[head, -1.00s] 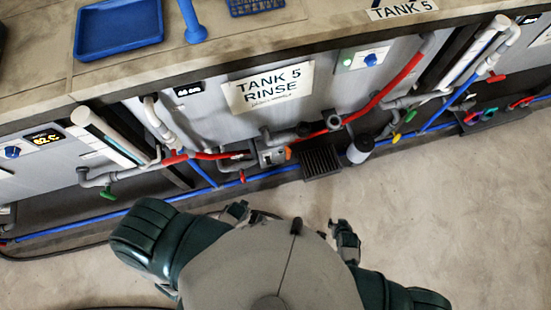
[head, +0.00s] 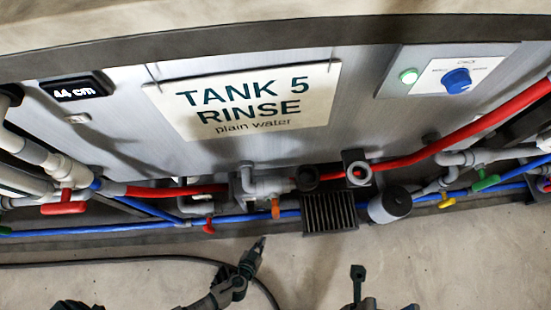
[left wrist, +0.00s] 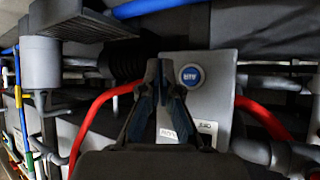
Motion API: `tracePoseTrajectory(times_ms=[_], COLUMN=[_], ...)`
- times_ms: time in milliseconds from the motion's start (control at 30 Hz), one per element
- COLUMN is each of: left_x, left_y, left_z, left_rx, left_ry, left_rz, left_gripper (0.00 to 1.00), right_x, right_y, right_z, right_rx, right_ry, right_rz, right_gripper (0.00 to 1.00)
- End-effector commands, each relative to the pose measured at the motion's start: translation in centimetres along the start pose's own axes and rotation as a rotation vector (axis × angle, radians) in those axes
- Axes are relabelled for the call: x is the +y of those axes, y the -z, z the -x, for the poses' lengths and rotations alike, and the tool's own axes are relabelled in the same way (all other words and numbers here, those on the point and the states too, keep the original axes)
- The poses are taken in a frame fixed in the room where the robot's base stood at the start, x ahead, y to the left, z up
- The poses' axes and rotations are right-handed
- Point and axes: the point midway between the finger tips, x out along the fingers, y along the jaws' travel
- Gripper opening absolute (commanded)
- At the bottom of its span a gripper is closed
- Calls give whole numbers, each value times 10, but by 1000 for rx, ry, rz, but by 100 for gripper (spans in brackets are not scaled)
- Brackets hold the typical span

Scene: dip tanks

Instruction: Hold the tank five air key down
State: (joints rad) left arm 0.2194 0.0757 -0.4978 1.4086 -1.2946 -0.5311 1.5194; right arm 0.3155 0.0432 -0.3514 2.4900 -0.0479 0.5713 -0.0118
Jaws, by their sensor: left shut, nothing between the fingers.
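The air key is a round blue button (left wrist: 191,75) with pale lettering on a grey box (left wrist: 207,105) in the left wrist view. I cannot pick it out in the head view. My left gripper (left wrist: 163,72) is shut and empty in the left wrist view, its tips just left of the button in the picture. In the head view my left gripper (head: 261,243) is over the floor in front of the low pipes, apart from them. My right gripper (head: 357,272) is at the bottom edge, and its jaws are unclear. The tank 5 sign (head: 250,100) hangs on the tank front.
Red (head: 430,148) and blue (head: 260,217) pipes run low along the tank. A black ribbed block (head: 330,212) and a grey cylinder (head: 390,204) stick out below. A panel with a blue knob (head: 457,80) and green lamp (head: 408,76) is upper right.

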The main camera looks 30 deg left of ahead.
Motion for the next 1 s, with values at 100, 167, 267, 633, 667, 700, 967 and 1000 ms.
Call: tracePoseTrajectory(times_ms=[100,167,267,633,667,700,967,1000], left_x=[6,7,8,2,0,-4,-23,-26], left_y=[-5,-2,0,7,8,11,30,32], left_z=[-4,-4,-3,-12,-15,-19,-45,-48], left_rx=[9,14,16,15,16,15,15,14], left_ry=[-13,-14,-13,-14,-14,-14,-11,-11], left_rz=[7,7,6,6,6,7,3,4], left_gripper=[0,0,0,0,0,0,0,0], right_x=[1,2,4,4,4,4,4,4], right_y=[12,15,16,13,12,11,11,11], right_z=[2,1,0,1,1,1,1,1], right_rx=[53,63,64,58,56,55,55,55], right_ry=[-2,-3,-4,-4,-5,-5,-6,-6], right_rz=[-3,-4,-4,-4,-4,-4,-4,-5], right_gripper=[48,48,48,48,48,48,48,48])
